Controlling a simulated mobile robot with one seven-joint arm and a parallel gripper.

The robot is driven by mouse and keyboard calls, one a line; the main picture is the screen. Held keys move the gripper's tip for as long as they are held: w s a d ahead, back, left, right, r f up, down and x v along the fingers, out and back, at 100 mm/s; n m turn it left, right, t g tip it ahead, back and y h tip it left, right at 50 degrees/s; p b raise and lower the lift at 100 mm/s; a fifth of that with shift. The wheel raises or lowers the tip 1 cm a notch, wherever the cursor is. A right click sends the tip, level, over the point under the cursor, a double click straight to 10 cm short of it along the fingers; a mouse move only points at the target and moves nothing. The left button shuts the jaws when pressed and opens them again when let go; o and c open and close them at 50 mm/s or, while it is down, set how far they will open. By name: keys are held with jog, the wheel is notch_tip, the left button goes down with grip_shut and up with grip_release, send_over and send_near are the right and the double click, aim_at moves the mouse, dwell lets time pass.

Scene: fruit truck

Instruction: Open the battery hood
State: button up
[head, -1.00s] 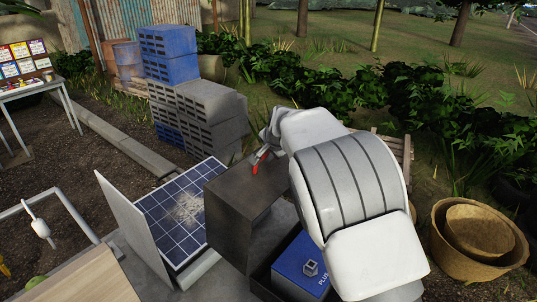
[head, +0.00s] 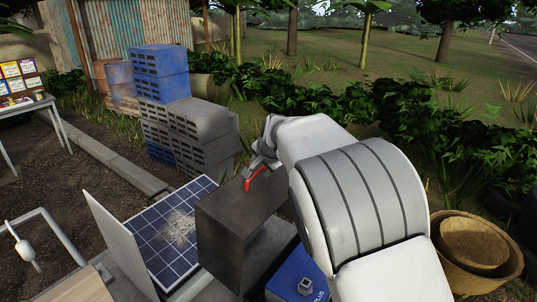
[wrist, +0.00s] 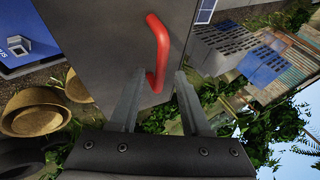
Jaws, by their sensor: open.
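The battery hood (head: 222,230) is a dark grey box-like cover with a red handle (head: 256,178) at its top edge. It stands raised to the left of the blue battery (head: 296,277), which shows uncovered beside it. My gripper (head: 252,172) is at the handle in the head view, partly hidden by my white arm. In the wrist view, my gripper (wrist: 158,76) is open. The lower end of the red handle (wrist: 161,48) lies between its fingers, in front of the hood's grey face (wrist: 105,40). Whether a finger touches the handle I cannot tell.
A solar panel (head: 176,232) lies left of the hood, with a grey upright board (head: 122,240) beside it. Blue and grey crates (head: 190,130) are stacked behind. Woven baskets (head: 472,250) stand at the right. Green bushes (head: 340,105) line the back.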

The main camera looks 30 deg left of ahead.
jog(key=b+v, duration=0.2)
jog(key=v, duration=1.2)
jog(key=shift+a, duration=0.1)
jog(key=s+d+h+b, duration=0.1)
jog(key=s+d, duration=0.1)
jog(key=d, duration=1.2)
jog(key=s+d+h+b, duration=0.1)
jog(key=s+d, duration=0.1)
jog(key=d, duration=1.2)
jog(key=s+d+f+n+h, duration=0.1)
jog(key=s+d+f, duration=0.3)
jog(key=s+d, duration=0.4)
jog(key=s+d+f+n+h+b, duration=0.1)
jog(key=s+d+f+h, duration=0.2)
jog(key=s+d, duration=0.6)
notch_tip(320, 180, down, 2)
jog(key=shift+d+f, duration=0.25)
jog(key=shift+d, duration=0.3)
